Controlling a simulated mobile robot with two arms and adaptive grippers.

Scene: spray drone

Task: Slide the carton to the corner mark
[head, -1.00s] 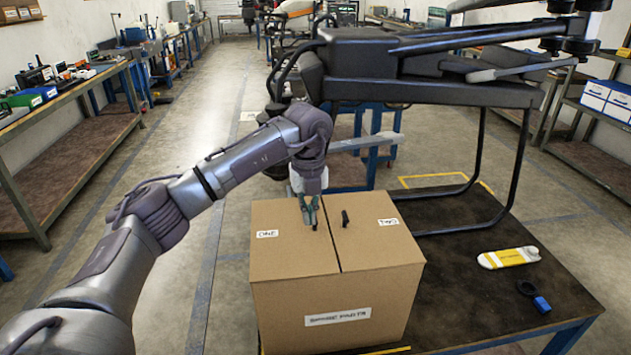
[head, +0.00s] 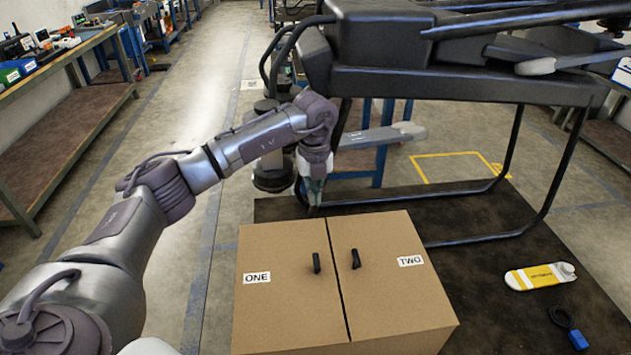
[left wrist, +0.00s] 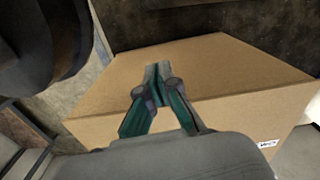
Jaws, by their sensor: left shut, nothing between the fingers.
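The brown carton (head: 290,285) stands on the dark table, with labels ONE and TWO and two small black handles on its split top. My left gripper (head: 314,208) is at the carton's far edge, pointing down, its fingers together and empty. In the left wrist view the shut fingertips (left wrist: 157,72) overlap the carton (left wrist: 225,75); whether they touch it I cannot tell. The carton's lower part and base are out of the head view. No corner mark shows on the visible tabletop. My right gripper is not in view.
A large black drone (head: 460,80) on leg frames stands over the table's back and right. A yellow-and-white device (head: 540,276) and a blue-tagged black ring (head: 568,325) lie on the right. Bare tabletop (head: 480,270) lies right of the carton. A yellow outline (head: 460,155) marks the floor behind.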

